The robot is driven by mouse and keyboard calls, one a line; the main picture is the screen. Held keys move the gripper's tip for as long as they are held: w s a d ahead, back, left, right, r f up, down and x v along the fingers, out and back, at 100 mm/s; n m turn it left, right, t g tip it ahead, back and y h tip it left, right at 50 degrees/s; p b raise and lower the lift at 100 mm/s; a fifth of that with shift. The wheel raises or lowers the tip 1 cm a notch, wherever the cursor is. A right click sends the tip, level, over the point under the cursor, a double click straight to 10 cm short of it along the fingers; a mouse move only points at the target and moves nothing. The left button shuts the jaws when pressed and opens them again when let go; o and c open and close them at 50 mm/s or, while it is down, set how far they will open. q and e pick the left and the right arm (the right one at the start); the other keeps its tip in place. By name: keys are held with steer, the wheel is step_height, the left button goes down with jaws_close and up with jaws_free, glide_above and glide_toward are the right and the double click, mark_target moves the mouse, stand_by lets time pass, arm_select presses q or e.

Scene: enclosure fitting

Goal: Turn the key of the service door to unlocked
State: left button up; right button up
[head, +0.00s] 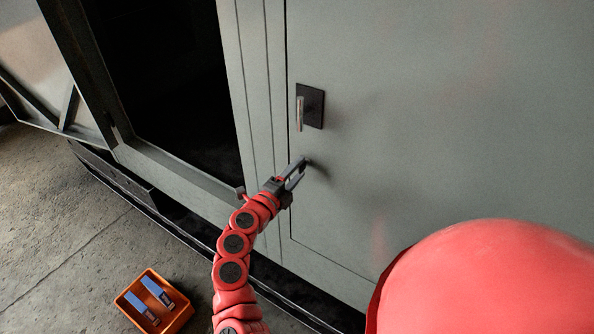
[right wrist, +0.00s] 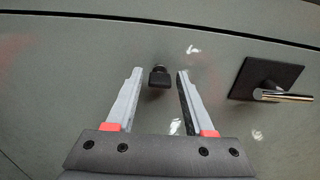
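The grey-green service door (head: 430,120) is closed and fills the right of the head view. Its small black key (right wrist: 159,76) shows in the right wrist view, standing out from the door between the tips of my right gripper (right wrist: 160,73). The gripper is open, with a gap on each side of the key. In the head view my right gripper (head: 297,170) reaches the door just below the handle, and its fingers largely hide the key. My left gripper is not in view.
A metal lever handle (head: 300,113) on a black plate (head: 316,104) sits above the key; it also shows at the right in the wrist view (right wrist: 285,96). A dark open bay (head: 170,80) lies to the left. An orange bin (head: 178,318) with blue-grey items stands on the floor.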

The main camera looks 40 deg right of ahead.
steer(key=shift+o, duration=0.6)
steer(key=b+v, duration=0.5)
steer(key=v, duration=1.2)
steer(key=shift+a, duration=0.2)
steer(key=shift+s+f, duration=0.1)
steer(key=shift+s, duration=0.05)
